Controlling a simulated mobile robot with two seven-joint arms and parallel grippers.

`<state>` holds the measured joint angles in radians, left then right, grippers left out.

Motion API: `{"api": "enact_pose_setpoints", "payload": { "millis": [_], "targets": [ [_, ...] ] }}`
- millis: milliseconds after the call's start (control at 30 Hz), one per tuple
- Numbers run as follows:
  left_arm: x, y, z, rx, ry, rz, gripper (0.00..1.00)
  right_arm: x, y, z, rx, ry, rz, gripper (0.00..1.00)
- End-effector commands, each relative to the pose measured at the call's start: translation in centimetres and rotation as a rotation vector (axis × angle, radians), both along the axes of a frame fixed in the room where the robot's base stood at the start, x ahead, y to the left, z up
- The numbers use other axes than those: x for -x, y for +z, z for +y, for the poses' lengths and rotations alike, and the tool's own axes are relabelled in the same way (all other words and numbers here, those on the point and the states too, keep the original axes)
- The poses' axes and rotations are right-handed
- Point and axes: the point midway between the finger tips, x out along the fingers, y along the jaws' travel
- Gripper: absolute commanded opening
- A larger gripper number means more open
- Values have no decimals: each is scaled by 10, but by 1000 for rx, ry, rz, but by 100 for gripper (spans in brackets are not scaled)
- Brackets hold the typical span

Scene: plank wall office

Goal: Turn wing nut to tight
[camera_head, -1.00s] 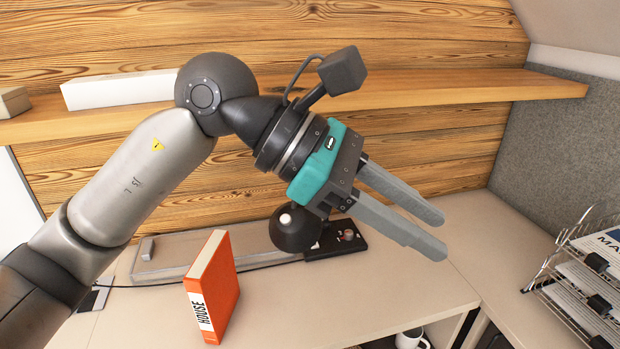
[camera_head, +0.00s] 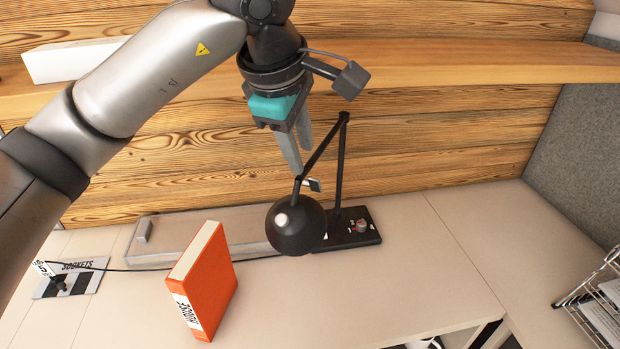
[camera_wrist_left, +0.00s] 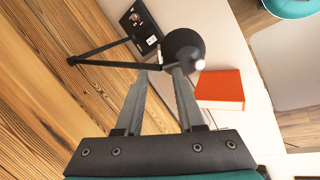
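A black desk lamp stands at the back of the desk, with its round head (camera_head: 296,226) low and its thin folded arm (camera_head: 341,160) rising behind. My left gripper (camera_head: 303,163) points down just above the lamp head, beside the lower end of the folded arm. In the left wrist view, the fingers of the left gripper (camera_wrist_left: 162,72) are apart, with the lamp arm (camera_wrist_left: 110,64) crossing near the tips and the lamp head (camera_wrist_left: 183,48) just beyond. I cannot make out a wing nut clearly. A small dark plate (camera_head: 314,185) shows by the lamp arm. My right gripper is out of view.
The lamp base (camera_head: 353,238) carries a small red-and-grey knob (camera_head: 361,226). An orange book (camera_head: 212,290) stands left of the lamp. A wooden shelf (camera_head: 450,62) runs above. A wire rack (camera_head: 600,300) is at right. The desk (camera_head: 420,280) right of the lamp is clear.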

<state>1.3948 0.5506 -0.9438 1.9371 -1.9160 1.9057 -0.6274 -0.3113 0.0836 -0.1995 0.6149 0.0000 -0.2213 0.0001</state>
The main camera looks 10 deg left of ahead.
Motion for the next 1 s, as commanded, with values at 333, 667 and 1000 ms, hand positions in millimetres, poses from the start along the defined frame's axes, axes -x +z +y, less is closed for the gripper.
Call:
{"api": "enact_pose_setpoints", "payload": {
  "millis": [333, 667, 1000],
  "targets": [
    [-25, -63, -7, 0, -2, 4, 38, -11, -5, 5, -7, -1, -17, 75],
    [-33, -77, -9, 0, -2, 0, 38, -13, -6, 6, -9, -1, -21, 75],
    [-33, -77, -9, 1, -2, 0, 18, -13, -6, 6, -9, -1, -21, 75]
  ]
}}
